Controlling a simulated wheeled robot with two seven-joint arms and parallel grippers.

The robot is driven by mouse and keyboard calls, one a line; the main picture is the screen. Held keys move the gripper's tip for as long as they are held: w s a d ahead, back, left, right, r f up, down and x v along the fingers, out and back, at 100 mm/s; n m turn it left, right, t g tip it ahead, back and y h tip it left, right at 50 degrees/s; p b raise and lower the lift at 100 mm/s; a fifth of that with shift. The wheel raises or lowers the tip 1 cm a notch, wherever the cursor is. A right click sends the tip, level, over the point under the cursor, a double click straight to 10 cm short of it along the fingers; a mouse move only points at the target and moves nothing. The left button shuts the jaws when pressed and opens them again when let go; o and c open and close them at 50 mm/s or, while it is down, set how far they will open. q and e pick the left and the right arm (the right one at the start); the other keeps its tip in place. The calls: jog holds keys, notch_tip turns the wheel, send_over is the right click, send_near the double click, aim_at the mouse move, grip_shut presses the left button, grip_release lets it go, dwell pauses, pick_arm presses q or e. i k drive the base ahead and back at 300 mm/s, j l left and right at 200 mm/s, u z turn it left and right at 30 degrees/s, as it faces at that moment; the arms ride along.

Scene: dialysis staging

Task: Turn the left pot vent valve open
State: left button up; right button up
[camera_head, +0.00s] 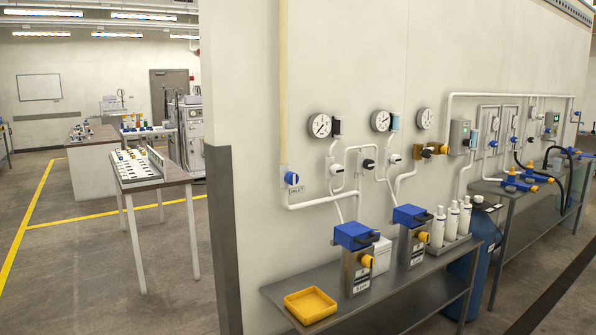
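The left pot (357,278) stands on the grey wall bench, a steel body with a blue lid (352,235). A yellow knob (367,261) sits on its front right side, and a dark handle-like part shows on the lid's right. I cannot tell which of these is the vent valve, nor whether it is open or closed. The right pot (412,248) is similar, with its own blue lid (410,215) and yellow knob (423,236). Neither of my grippers is in view.
A yellow tray (310,305) lies at the near left of the bench (392,305). White bottles (452,222) stand right of the pots, near a blue tank (470,275). Pipes, gauges and a blue inlet valve (291,178) line the wall.

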aim_at(336, 169)
jog(key=i+l+u, duration=0.25)
jog(key=l, duration=0.2)
jog(key=l+u, duration=0.3)
jog(key=l, duration=0.15)
jog(key=i+l+u, duration=0.25)
jog(key=l, duration=0.3)
jog(key=l+u, duration=0.3)
jog(key=l, duration=3.8)
jog(key=i, duration=0.05)
